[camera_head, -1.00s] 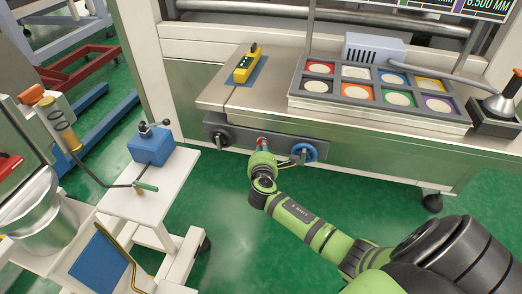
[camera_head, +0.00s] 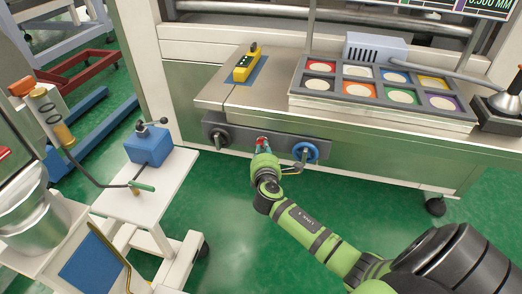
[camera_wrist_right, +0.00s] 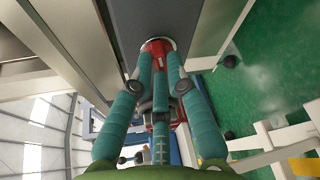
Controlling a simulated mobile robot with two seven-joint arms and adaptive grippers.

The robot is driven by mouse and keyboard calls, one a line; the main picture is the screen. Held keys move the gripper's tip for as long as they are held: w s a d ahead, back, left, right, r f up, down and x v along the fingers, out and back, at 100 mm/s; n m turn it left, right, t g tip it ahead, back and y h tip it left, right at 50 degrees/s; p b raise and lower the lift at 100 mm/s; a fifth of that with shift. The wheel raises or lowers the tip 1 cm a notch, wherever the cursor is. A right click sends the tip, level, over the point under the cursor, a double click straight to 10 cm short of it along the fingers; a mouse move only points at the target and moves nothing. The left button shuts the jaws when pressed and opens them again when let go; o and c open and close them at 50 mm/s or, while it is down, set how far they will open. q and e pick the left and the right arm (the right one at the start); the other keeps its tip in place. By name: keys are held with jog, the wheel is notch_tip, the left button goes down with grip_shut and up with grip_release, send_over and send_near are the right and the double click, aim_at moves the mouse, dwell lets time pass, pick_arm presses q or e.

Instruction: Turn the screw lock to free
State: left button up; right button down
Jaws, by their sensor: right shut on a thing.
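A dark control plate on the machine's front carries a black knob (camera_head: 220,137) at left, a red knob (camera_head: 263,141) in the middle and a blue handwheel (camera_head: 305,152) at right. The red knob seems to be the screw lock; no label is readable. My right gripper (camera_head: 263,150) is shut on the red knob from the front. In the right wrist view the teal fingers (camera_wrist_right: 160,68) close around the red knob (camera_wrist_right: 157,45), hiding much of it. Its turn angle cannot be told. My left gripper is not in view.
A white cart (camera_head: 150,205) with a blue clamp block (camera_head: 148,147) stands at left. Green floor below the plate is free.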

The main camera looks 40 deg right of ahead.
jog(key=shift+a, duration=0.15)
jog(key=shift+f+m+t+b, duration=0.25)
jog(key=shift+m+b, duration=0.35)
jog(key=shift+b, duration=0.45)
jog(key=c, duration=1.6)
grip_release()
jog(key=shift+r, duration=0.1)
jog(key=shift+c, duration=0.2)
jog(key=o, duration=0.5)
jog(key=v, duration=1.2)
